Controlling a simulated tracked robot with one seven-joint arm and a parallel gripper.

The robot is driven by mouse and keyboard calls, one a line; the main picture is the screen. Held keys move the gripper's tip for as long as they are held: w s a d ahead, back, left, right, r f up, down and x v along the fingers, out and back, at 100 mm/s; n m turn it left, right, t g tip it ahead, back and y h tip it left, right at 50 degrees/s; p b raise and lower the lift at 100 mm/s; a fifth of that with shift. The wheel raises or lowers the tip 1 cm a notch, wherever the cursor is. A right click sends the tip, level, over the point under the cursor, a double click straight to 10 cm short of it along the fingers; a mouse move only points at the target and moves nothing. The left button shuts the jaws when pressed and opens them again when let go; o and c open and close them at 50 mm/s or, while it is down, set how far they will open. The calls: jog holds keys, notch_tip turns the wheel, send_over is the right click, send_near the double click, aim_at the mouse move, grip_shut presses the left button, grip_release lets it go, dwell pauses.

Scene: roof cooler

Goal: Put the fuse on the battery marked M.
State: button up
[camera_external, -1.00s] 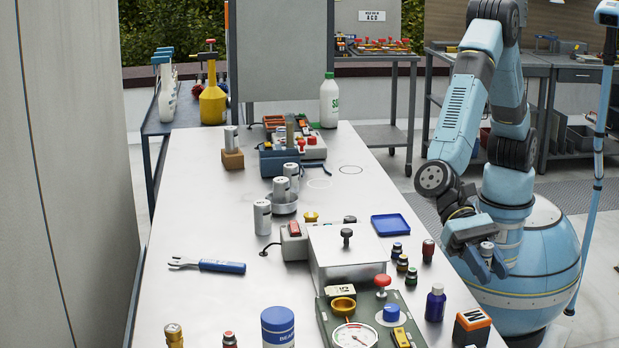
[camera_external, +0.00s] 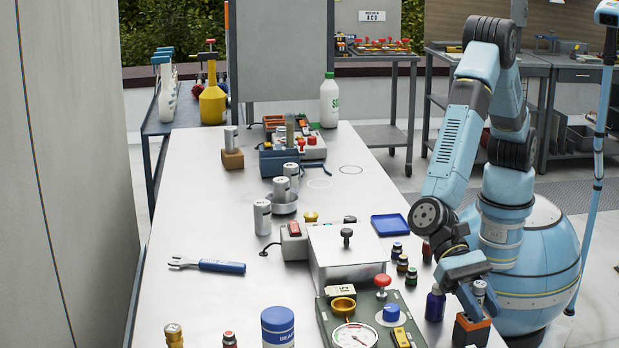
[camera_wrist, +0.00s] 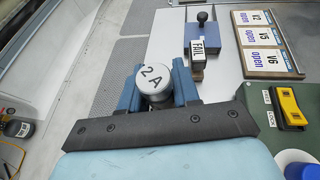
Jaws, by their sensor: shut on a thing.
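My gripper (camera_external: 472,300) is shut on a fuse (camera_wrist: 154,82), a silver cylinder whose top reads "2 A". The fuse also shows between the fingers in the external view (camera_external: 479,288), held upright. The battery marked M (camera_external: 471,334), an orange and black block, is at the right front edge of the table. My gripper is over it and covers its upper part, so its M is hidden. I cannot tell whether the fuse touches the battery. The battery cannot be made out in the wrist view.
A dark blue bottle (camera_external: 435,304) stands just left of my gripper. A green panel (camera_external: 325,322) with a gauge and knobs, small dark jars (camera_external: 402,263) and a blue tray (camera_external: 390,225) are further left and back. The table's middle left is mostly clear.

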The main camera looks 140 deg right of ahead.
jog(key=o, duration=1.1)
jog(key=shift+c, duration=0.2)
jog(key=v, duration=1.2)
jog(key=s+r+n+g+h, duration=0.2)
jog(key=s+r+n, duration=0.5)
jog(key=s, duration=0.5)
jog(key=s+r+n+g+h, duration=0.1)
jog(key=s+r+n+g, duration=0.1)
jog(key=s+r+n, duration=0.8)
jog(key=s+d+n+t+h, duration=0.1)
jog(key=s+d+n+h, duration=0.3)
jog(key=s, duration=0.9)
jog(key=s+d+n+t+h, duration=0.1)
jog(key=s+d+n+h, duration=0.2)
jog(key=s+d, duration=0.4)
jog(key=shift+s+n+h, duration=0.4)
jog(key=shift+s+h, duration=0.2)
jog(key=shift+s, duration=2.45)
